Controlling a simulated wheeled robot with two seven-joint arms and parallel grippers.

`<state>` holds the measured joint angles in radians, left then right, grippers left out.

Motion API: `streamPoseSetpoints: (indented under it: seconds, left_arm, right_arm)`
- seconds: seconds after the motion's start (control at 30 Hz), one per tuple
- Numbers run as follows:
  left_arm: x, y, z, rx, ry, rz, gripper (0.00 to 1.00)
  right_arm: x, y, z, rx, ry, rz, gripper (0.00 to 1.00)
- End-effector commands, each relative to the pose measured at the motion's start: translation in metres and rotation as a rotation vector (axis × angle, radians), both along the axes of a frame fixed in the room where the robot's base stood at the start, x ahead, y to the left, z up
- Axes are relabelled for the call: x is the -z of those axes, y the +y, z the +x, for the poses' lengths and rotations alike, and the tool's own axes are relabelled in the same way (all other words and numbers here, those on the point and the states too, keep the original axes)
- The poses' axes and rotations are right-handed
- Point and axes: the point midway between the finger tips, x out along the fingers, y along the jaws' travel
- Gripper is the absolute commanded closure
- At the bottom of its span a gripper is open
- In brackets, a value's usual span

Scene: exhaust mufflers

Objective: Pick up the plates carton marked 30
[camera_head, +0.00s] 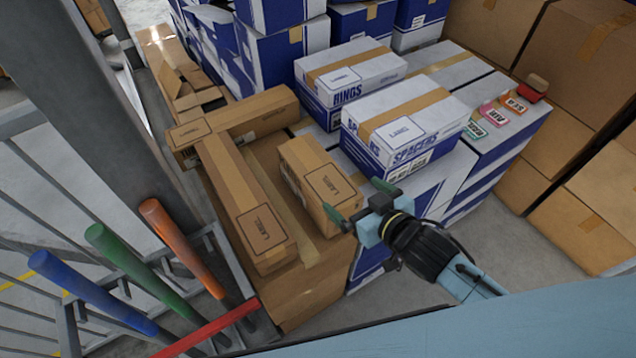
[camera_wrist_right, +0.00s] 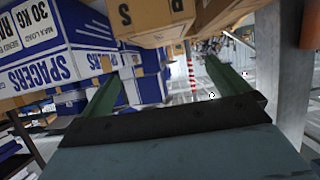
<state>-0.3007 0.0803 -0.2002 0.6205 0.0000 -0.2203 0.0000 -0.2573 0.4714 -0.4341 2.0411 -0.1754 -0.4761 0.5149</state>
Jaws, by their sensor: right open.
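No carton shows a readable "plates" word in these frames. A short brown carton (camera_head: 318,186) with a label on top stands on a larger brown box, left of the spacers carton (camera_head: 405,128). In the right wrist view, a brown carton (camera_wrist_right: 150,18) shows part of a printed word, cut off at the top edge. The white and blue spacers carton (camera_wrist_right: 45,55) there reads 30 KG. My right gripper (camera_head: 361,204) is open and empty, at the near right corner of the short brown carton and in front of the spacers carton. My left gripper is out of view.
A rings carton (camera_head: 348,80) stands behind the spacers carton. A long brown carton (camera_head: 243,195) lies left of the short one. Small coloured tags (camera_head: 495,115) and a red item (camera_head: 533,90) lie at right. Coloured handles (camera_head: 130,265) and railings stand at lower left.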

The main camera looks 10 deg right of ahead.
Motion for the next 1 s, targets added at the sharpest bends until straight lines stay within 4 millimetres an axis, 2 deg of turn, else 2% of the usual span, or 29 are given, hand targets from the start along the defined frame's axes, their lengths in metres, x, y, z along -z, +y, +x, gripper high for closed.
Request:
streamPoseSetpoints:
  seconds: [0.4,0.67,1.0]
  left_arm:
    - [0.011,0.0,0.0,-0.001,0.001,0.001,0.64]
    - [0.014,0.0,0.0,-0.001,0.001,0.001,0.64]
    - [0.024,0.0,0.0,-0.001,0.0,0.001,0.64]
  right_arm:
    - [0.026,0.022,0.06,-0.006,-0.01,0.005,0.0]
    - [0.034,0.029,0.076,-0.005,-0.009,0.003,0.0]
    - [0.054,0.043,0.111,-0.005,-0.008,0.003,0.0]
